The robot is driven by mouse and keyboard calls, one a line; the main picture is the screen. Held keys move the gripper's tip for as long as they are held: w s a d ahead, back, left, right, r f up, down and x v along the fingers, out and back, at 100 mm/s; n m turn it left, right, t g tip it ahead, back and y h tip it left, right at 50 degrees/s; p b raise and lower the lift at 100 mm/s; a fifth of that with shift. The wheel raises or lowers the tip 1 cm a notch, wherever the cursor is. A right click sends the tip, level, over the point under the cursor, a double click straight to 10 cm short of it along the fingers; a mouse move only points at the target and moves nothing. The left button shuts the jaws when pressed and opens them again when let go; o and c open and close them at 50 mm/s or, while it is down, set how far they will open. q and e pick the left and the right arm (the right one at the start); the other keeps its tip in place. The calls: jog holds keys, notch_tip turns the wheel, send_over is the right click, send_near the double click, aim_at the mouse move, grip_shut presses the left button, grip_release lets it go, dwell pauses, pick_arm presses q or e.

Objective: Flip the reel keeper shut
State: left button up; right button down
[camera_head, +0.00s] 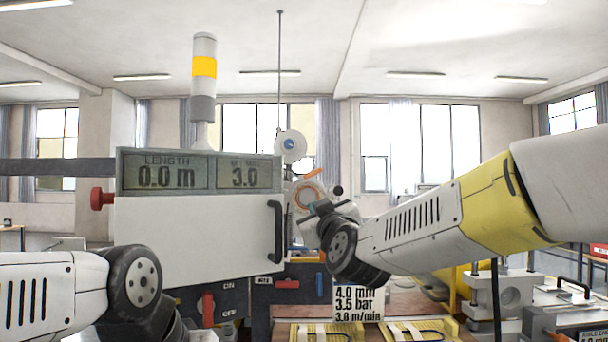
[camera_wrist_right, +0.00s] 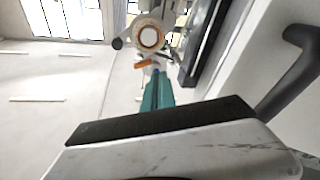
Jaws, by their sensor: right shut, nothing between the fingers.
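The reel (camera_head: 307,196), a pale roll with an orange-brown ring, sits on the machine right of the display box; it also shows at the top of the right wrist view (camera_wrist_right: 150,37). A small orange lever, seemingly the reel keeper (camera_head: 314,173), sticks out tilted at the reel's upper edge in the head view. In the wrist view the orange lever (camera_wrist_right: 145,63) lies just beyond my fingertips; I cannot tell whether they touch. My right gripper (camera_head: 310,209), with teal fingers, is shut and empty in front of the reel, partly covering it. My left gripper is out of view.
The display box (camera_head: 195,215) with a black handle (camera_head: 275,231) stands left of the reel. A black knob (camera_head: 338,190) is just right of the reel. A white disc (camera_head: 291,146) is above it. Yellow trays (camera_head: 330,333) lie below.

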aim_at(310, 174)
jog(key=shift+w+a+r+t+h, duration=0.25)
jog(key=shift+r+t, duration=0.2)
jog(key=shift+r, duration=0.25)
jog(key=shift+w+r+t+h, duration=0.1)
jog(key=shift+r+t+h, duration=0.3)
jog(key=shift+r, duration=0.25)
jog(key=x, duration=2)
jog(key=shift+f+n+g+y, duration=0.3)
jog(key=shift+n+y, duration=0.25)
jog(key=shift+n, duration=0.65)
jog(key=n+g, duration=0.1)
jog(key=n, duration=0.2)
jog(key=f+n+g+y, duration=0.1)
jog(key=n, duration=0.2)
jog(key=d+f+n+g+y, duration=0.1)
jog(key=n, duration=0.3)
jog(key=shift+d+f, duration=0.15)
jog(key=shift+d, duration=0.1)
